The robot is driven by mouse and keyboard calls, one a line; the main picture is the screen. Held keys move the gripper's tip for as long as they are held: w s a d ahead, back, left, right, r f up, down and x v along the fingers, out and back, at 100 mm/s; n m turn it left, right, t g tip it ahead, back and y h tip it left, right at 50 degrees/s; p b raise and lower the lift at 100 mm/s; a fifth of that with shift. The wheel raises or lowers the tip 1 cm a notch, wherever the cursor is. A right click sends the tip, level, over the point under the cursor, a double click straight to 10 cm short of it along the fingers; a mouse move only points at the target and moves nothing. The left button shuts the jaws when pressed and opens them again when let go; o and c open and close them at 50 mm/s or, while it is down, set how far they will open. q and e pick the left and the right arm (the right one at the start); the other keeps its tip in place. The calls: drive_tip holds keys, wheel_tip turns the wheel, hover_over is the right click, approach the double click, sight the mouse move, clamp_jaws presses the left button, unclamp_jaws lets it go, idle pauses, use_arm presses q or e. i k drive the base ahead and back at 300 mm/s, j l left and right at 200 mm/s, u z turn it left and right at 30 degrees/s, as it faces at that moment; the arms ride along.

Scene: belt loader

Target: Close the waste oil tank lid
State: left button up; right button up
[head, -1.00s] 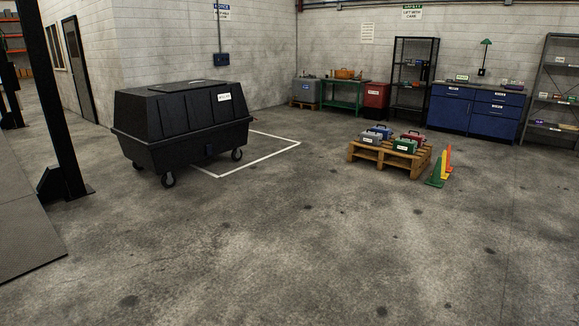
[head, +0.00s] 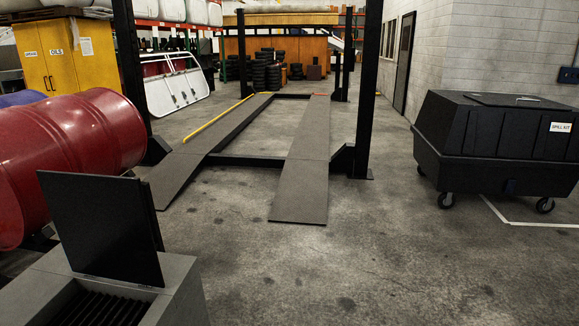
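A grey box-shaped tank (head: 186,292) stands at the bottom left of the head view, partly cut off by the lower edge. Its black lid (head: 100,228) stands open, close to upright, hinged along the opening's far edge. A dark slatted grate (head: 103,308) shows in the opening. No label is visible on the tank. Neither of my grippers is in view.
A vehicle lift with two ramps (head: 303,185) stands ahead. A black wheeled spill kit bin (head: 490,145) is at the right. The floor (head: 370,260) between is clear.

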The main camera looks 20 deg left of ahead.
sight(103, 223)
drive_tip(key=i+u, duration=0.25)
drive_tip(key=u, duration=0.2)
drive_tip(key=i+l+u, duration=0.15)
drive_tip(key=u, duration=0.25)
drive_tip(key=i+l+u, duration=0.2)
drive_tip(key=u, duration=0.25)
drive_tip(key=i+l+u, duration=0.25)
drive_tip(key=u, duration=0.15)
drive_tip(key=i+l+u, duration=0.15)
drive_tip(key=l+u, duration=0.3)
drive_tip(key=j, duration=0.15)
